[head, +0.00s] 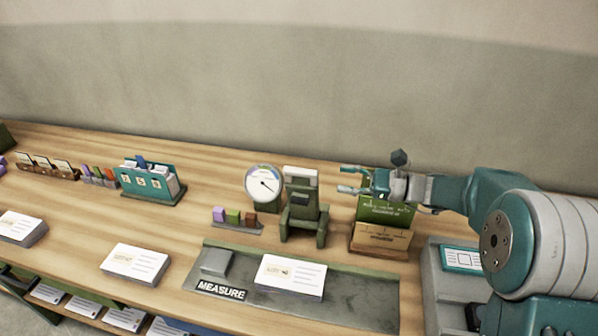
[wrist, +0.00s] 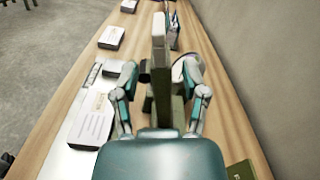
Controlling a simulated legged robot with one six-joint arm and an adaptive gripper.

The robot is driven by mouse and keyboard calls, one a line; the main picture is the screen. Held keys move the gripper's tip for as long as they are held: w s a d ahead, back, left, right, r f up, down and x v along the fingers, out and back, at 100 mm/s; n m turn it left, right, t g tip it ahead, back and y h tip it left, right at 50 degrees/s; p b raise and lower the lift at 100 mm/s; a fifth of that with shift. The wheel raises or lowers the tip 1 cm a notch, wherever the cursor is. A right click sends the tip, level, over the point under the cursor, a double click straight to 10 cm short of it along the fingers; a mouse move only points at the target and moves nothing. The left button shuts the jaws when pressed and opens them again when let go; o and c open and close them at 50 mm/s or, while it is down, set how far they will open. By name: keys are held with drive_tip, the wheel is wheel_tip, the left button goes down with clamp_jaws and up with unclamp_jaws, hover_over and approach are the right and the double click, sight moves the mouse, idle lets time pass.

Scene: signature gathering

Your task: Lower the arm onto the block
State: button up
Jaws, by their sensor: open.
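A green press-like device (head: 303,212) stands upright on the table, with a pale block-shaped top (head: 301,174). I cannot tell which of its parts is the arm and which the block. My gripper (head: 349,180) is open and empty, reaching in from the right, to the right of the device's top in the head view. In the wrist view my gripper (wrist: 157,72) has its fingers spread to either side of the device's tall green post (wrist: 160,60). I cannot tell whether they touch it. The device's lower part is partly hidden there.
A round dial (head: 262,184) and small coloured blocks (head: 233,217) stand left of the device. A grey mat (head: 352,301) marked MEASURE holds a card stack (head: 290,277) in front. A green-and-wood stand (head: 382,238) is below my gripper.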

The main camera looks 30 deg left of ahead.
sight(284, 170)
drive_tip(key=x, duration=1)
drive_tip(key=shift+s+a, duration=0.15)
drive_tip(key=shift+a, duration=0.05)
clamp_jaws()
